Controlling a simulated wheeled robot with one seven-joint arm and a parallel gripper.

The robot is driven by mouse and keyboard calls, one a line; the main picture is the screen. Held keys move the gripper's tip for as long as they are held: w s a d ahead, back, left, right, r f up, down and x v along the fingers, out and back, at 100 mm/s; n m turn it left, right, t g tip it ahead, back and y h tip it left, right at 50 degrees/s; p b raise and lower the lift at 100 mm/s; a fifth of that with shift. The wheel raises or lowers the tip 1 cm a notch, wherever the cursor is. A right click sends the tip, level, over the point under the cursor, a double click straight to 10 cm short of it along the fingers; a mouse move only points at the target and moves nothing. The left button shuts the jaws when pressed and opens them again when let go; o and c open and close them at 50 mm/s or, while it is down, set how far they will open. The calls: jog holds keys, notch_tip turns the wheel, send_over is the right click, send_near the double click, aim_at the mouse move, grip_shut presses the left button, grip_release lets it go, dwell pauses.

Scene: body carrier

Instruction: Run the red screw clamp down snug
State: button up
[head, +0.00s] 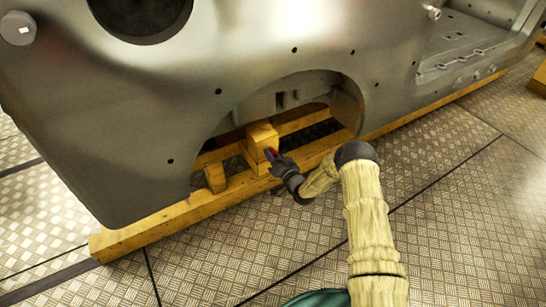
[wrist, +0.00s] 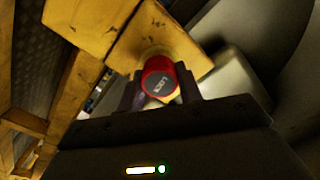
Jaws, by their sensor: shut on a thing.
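In the head view my gripper (head: 277,160) is at the block (head: 262,138) under the wheel arch, and only a little red of the clamp (head: 271,153) shows between the fingers. The clamp's shaft is hidden behind the knob.
A large grey vehicle body (head: 270,50) stands over yellow timber beams (head: 190,207) and hangs close above my gripper. A short wooden post (head: 215,177) stands left of the block. The patterned metal floor (head: 450,200) in front is clear.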

jog(key=shift+s+d+f, duration=0.15)
jog(key=shift+s+f, duration=0.1)
jog(key=shift+f, duration=0.15)
jog(key=o, duration=1)
jog(key=shift+d+r, duration=0.1)
jog(key=shift+r, duration=0.15)
jog(key=shift+r, duration=0.1)
jog(key=p+v, duration=0.3)
jog(key=v, duration=1.4)
jog(key=shift+p, duration=0.4)
jog(key=shift+s, duration=0.1)
